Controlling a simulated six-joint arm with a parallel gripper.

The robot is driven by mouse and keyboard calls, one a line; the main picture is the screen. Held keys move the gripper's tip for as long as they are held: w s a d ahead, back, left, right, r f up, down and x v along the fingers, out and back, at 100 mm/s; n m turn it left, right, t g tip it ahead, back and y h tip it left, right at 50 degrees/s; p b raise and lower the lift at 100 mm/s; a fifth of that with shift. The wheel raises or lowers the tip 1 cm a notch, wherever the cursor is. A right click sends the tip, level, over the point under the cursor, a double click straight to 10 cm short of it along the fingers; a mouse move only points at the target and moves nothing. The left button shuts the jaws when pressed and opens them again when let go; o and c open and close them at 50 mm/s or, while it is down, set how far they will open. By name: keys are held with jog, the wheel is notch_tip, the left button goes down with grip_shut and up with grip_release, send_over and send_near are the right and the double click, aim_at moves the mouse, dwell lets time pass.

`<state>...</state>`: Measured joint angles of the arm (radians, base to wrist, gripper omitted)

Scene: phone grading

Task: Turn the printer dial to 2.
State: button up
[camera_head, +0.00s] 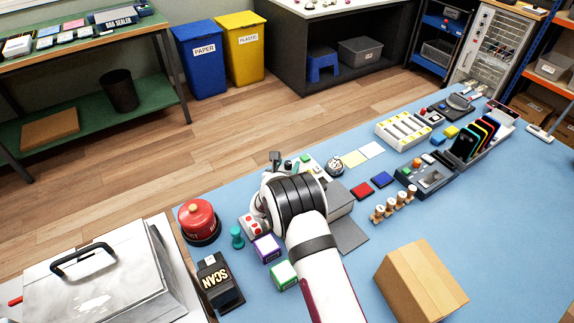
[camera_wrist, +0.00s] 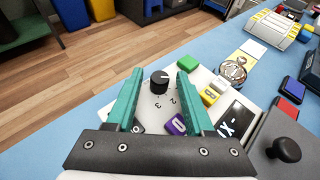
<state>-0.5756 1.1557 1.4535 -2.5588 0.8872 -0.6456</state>
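The printer dial (camera_wrist: 159,82) is a round black knob on a white panel (camera_wrist: 150,117). A small light mark shows on its top right, and printed numerals, a 2 and a 3 among them, lie on its near side in the wrist view. My gripper (camera_wrist: 160,77) is open, with its teal fingers apart to the left and right of the dial. A gap shows on both sides, and I cannot tell how high the fingertips are above the panel. In the head view my wrist hides the dial.
Close to the dial are a green block (camera_wrist: 187,63), a purple block (camera_wrist: 176,125), a yellow block (camera_wrist: 209,96) and a round silver item (camera_wrist: 233,70). A black knob (camera_wrist: 284,149) stands on a grey box at right. In the head view, a red button (camera_head: 199,218) and cardboard box (camera_head: 421,282) flank my arm.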

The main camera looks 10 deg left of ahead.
grip_shut()
jog(key=m+h, duration=0.3)
jog(key=h, duration=0.1)
jog(key=shift+a+g, duration=0.3)
jog(key=shift+m+g+h, duration=0.5)
jog(key=shift+m+h, duration=0.6)
jog(key=shift+m, duration=0.2)
jog(key=shift+w+h, duration=0.1)
jog(key=shift+h, duration=0.2)
jog(key=shift+o, duration=0.8)
grip_release()
jog(key=shift+a, duration=0.1)
